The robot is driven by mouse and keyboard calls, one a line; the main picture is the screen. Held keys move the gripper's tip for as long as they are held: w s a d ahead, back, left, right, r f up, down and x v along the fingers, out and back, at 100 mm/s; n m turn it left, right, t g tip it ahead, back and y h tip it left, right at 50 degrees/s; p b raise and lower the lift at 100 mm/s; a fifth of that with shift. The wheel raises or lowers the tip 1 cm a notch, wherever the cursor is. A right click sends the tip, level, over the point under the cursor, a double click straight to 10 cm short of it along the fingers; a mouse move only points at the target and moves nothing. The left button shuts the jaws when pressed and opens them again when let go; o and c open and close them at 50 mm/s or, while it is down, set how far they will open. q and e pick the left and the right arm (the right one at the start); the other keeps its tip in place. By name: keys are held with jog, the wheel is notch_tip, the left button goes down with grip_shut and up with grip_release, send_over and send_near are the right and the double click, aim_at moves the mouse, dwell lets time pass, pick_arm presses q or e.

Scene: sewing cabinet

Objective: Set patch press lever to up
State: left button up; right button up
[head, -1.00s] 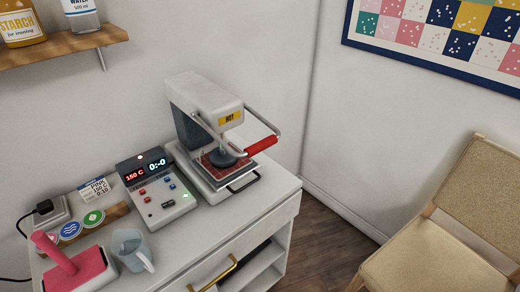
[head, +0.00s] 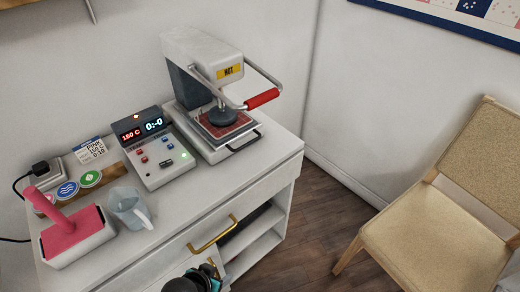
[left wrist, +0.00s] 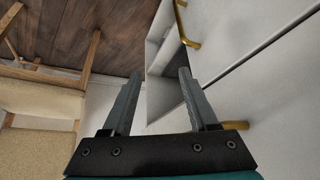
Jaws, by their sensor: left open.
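The patch press (head: 205,75) stands at the back right of the cabinet top (head: 205,208), with a yellow HOT label. Its lever is a metal bar with a red grip (head: 262,98), which sticks out in front at about the height of the press head's lower edge. The round dark pad (head: 222,116) is over the red patch plate (head: 208,131); I cannot tell if they touch. My left gripper shows only partly at the bottom edge of the head view, below the lever. In the left wrist view my left gripper (left wrist: 158,98) is open and empty. My right gripper is out of view.
A control box (head: 155,152) reading 150 C stands left of the press. A brass drawer handle (head: 213,233) juts from the cabinet front. A chair (head: 430,220) stands at the right.

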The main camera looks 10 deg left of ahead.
pick_arm(q)
jog(key=w+d+r+t, duration=0.1)
jog(key=w+d+r, duration=0.15)
jog(key=r, duration=0.45)
jog(key=m+t+h+b, duration=0.2)
jog(key=t+h, duration=1)
send_near(260, 98)
jog(key=x, duration=0.5)
jog(key=f+b+x, duration=0.1)
jog(key=x, duration=0.2)
jog(key=shift+w, duration=0.5)
jog(key=shift+x, duration=0.8)
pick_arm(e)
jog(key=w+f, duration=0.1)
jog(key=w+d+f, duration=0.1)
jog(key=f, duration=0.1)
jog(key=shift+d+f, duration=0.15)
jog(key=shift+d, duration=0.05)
pick_arm(q)
grip_shut()
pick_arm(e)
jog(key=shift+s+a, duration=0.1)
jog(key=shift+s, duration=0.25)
